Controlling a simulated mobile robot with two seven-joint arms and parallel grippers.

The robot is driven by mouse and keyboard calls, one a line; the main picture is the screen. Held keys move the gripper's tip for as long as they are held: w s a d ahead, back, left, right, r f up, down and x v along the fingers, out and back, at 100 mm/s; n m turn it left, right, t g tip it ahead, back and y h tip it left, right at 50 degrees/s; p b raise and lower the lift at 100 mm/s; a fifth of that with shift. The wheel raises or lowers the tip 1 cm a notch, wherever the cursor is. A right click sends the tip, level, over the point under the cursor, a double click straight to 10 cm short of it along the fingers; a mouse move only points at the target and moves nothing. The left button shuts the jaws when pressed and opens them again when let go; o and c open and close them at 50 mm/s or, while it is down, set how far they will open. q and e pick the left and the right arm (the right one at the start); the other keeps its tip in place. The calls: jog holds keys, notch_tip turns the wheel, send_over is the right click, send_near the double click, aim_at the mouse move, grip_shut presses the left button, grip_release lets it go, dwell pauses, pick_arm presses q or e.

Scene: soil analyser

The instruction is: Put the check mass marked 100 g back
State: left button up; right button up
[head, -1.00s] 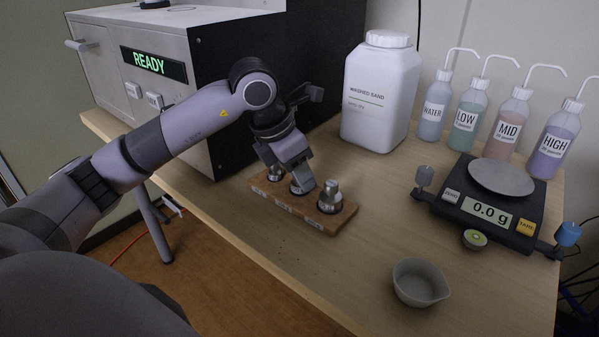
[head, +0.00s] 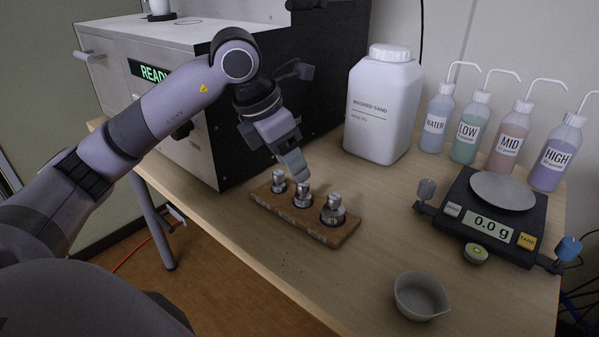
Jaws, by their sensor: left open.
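A wooden block (head: 347,231) on the bench holds three metal check masses in a row. The left mass (head: 279,184) is the smallest, the middle mass (head: 302,199) is larger, and the right mass (head: 333,212) is the largest. All three stand upright in the block. Their markings are too small to read, so I cannot tell by label which is 100 g. My left gripper (head: 295,172) is open and empty, just above the middle mass, pointing down. Its fingers partly overlap each other in the head view. My right gripper is not in view.
A grey bowl (head: 420,297) sits at the front. The analyser (head: 205,75) showing READY is at the left.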

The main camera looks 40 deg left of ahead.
pick_arm(q)
jog(key=v, duration=0.5)
jog(key=shift+p, duration=0.35)
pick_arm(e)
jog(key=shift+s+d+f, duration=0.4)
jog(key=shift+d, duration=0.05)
